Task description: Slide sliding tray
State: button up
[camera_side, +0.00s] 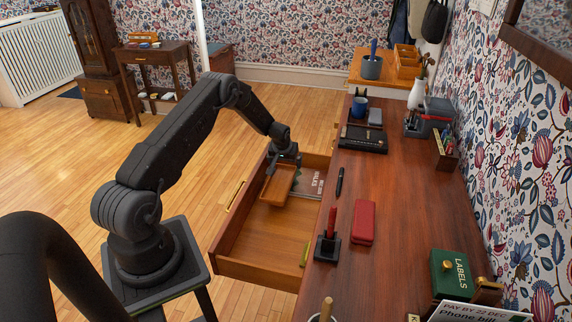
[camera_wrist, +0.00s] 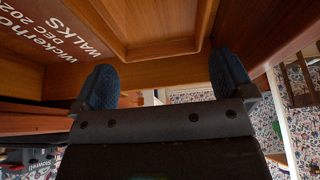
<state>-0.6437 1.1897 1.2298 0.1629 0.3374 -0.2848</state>
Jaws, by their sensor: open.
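The sliding tray (camera_side: 279,184) is a small shallow wooden tray inside the open drawer (camera_side: 232,262), toward its far end. My gripper (camera_side: 284,158) is at the far end of the tray, pointing down into the drawer. In the wrist view the tray (camera_wrist: 150,45) fills the top middle. My gripper (camera_wrist: 164,62) shows there with its two dark blue fingertips spread wide, one on each side near the tray's end wall. Nothing is held between them. I cannot tell whether either fingertip touches the tray.
A printed booklet (camera_side: 316,182) lies in the drawer beside the tray, and a green item (camera_side: 305,253) lies near the drawer's right side. The desk top (camera_side: 400,235) holds a pen (camera_side: 340,182), a red case (camera_side: 363,221) and a black pen stand (camera_side: 328,247). The drawer's near part is clear.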

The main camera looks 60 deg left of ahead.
jog(key=shift+x, duration=1.1)
jog(key=shift+c, duration=0.4)
